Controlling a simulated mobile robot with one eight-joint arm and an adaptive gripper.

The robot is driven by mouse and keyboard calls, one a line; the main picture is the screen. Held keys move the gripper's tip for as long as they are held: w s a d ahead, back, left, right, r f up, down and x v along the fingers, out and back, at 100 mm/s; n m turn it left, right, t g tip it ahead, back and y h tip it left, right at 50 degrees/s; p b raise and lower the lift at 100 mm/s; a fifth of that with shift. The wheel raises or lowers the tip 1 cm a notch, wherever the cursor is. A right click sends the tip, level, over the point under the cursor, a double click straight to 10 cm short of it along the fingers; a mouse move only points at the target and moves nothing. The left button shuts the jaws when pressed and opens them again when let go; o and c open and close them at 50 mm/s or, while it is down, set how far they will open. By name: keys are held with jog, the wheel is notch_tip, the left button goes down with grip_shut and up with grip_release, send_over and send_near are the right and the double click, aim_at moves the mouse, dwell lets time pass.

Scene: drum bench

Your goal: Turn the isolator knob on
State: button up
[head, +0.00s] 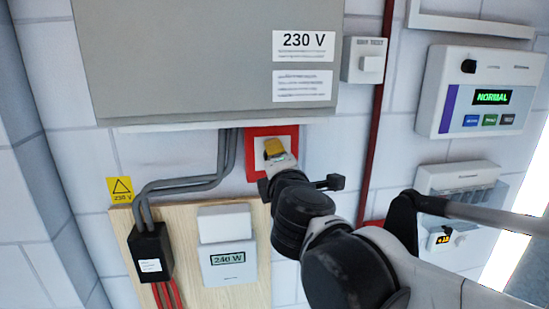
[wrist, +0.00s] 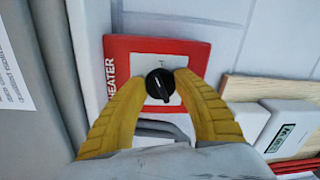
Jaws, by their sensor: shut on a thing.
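The isolator knob (wrist: 160,85) is a round black knob with a pale line on its face. It sits on a white plate inside a red frame (wrist: 125,50) marked "HEATER". My gripper (wrist: 160,88) has its two yellow fingers closed on the knob, one on each side. In the head view my gripper (head: 273,150) reaches the red-framed switch (head: 252,172) below the grey cabinet, and hides the knob there.
A grey cabinet (head: 190,60) marked "230 V" hangs just above. A wooden board (head: 185,285) with a meter (head: 228,258) reading "240 W" is below left. A control panel (head: 480,90) showing "NORMAL" is at the right. Grey cables (head: 190,183) run left of the switch.

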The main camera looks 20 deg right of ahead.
jog(key=m, duration=0.5)
jog(key=shift+y, duration=0.4)
jog(key=shift+w, duration=0.1)
dwell(0.3)
jog(key=o, duration=1.2)
jog(key=s, duration=0.4)
jog(key=s+a, duration=0.1)
jog(key=s, duration=0.3)
jog(key=s+r, duration=0.1)
jog(key=s, duration=0.3)
jog(key=shift+a, duration=0.3)
